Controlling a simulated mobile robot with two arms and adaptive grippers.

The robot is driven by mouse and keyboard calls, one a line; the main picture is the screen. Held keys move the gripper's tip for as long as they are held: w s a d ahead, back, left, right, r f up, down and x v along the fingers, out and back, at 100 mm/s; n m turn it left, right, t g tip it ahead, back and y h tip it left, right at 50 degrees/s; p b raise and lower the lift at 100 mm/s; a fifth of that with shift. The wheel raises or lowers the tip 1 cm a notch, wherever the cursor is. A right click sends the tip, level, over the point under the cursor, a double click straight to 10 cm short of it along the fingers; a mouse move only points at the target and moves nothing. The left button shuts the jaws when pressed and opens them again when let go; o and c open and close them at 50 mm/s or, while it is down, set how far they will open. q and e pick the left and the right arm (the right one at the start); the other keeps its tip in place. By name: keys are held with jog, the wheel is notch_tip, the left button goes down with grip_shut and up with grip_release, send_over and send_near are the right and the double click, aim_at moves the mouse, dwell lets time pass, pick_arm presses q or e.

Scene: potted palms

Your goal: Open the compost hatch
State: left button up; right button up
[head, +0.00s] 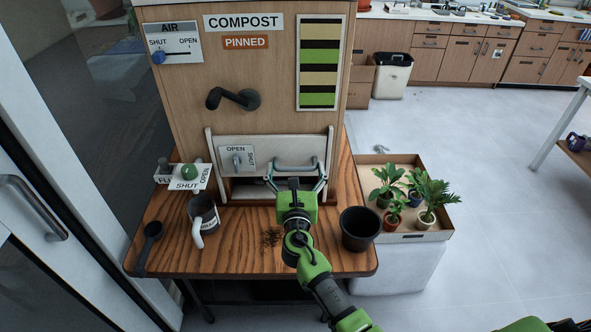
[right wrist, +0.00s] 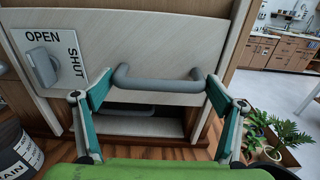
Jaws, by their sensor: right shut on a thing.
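The compost hatch (head: 262,146) is a pale panel low on the wooden compost cabinet (head: 190,100). A dark gap shows under its lower edge, so it stands partly raised. A grey bar handle (right wrist: 160,82) is fixed to its face. My right gripper (head: 297,183) is at this handle, with its teal fingers at the two sides of the bar in the right wrist view (right wrist: 155,95). The grey latch knob (head: 237,160) on the OPEN/SHUT plate stands upright, towards OPEN. My left gripper is out of view.
A box of potted palms (head: 412,237) is at right. A black crank (head: 233,98) juts out above the hatch.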

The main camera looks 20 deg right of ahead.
notch_tip(320, 180, up, 2)
jog(key=shift+r+p, duration=0.15)
jog(key=shift+p, duration=0.25)
jog(key=o, duration=1.5)
jog(key=shift+f, duration=0.2)
jog(key=shift+s+a+f, duration=0.1)
jog(key=shift+s+a, duration=0.05)
jog(key=shift+s, duration=0.25)
jog(key=v, duration=1.1)
